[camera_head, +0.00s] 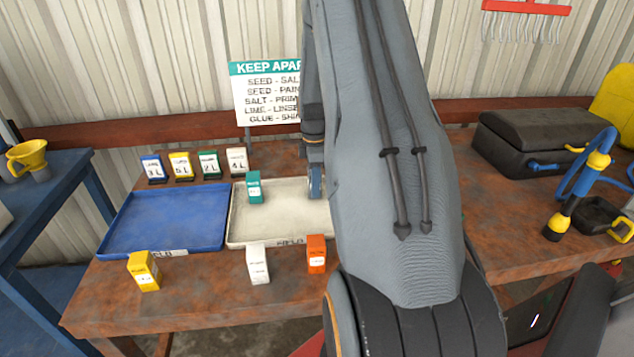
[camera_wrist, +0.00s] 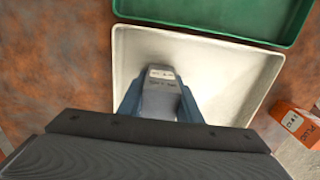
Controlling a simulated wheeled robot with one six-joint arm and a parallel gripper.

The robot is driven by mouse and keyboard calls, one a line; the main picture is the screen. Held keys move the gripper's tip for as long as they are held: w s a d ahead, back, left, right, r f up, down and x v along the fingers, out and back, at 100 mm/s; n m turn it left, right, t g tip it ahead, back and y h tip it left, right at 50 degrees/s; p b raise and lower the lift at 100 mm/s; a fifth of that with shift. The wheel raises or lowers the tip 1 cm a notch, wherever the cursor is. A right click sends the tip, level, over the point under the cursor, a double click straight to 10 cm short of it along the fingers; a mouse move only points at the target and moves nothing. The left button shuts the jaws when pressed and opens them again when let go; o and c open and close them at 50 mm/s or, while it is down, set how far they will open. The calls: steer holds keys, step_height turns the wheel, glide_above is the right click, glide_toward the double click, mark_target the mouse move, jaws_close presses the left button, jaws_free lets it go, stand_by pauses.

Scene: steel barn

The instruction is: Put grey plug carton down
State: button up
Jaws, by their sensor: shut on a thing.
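The grey plug carton (camera_wrist: 160,80) is between the fingers of my gripper (camera_wrist: 160,104) in the wrist view, with a pale label on its end. It is over the white tray (camera_wrist: 245,75); whether it touches the tray floor I cannot tell. In the head view, one blue finger of my gripper (camera_head: 316,182) shows at the right part of the white tray (camera_head: 290,238), and my arm hides the grey carton. A teal carton (camera_head: 254,188) stands in the same tray, left of my gripper.
A blue tray (camera_head: 165,222) lies to the left. A green tray (camera_wrist: 225,14) borders the white one in the wrist view. Yellow (camera_head: 144,271), white (camera_head: 258,264) and orange (camera_head: 316,254) cartons stand along the front. Numbered cards (camera_head: 181,166) and a "keep apart" sign (camera_head: 266,95) stand behind.

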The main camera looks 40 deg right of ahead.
steer(key=o, duration=1.1)
step_height(320, 180, up, 12)
steer(key=b, duration=0.3)
steer(key=shift+r+b, duration=0.15)
steer(key=shift+b, duration=0.25)
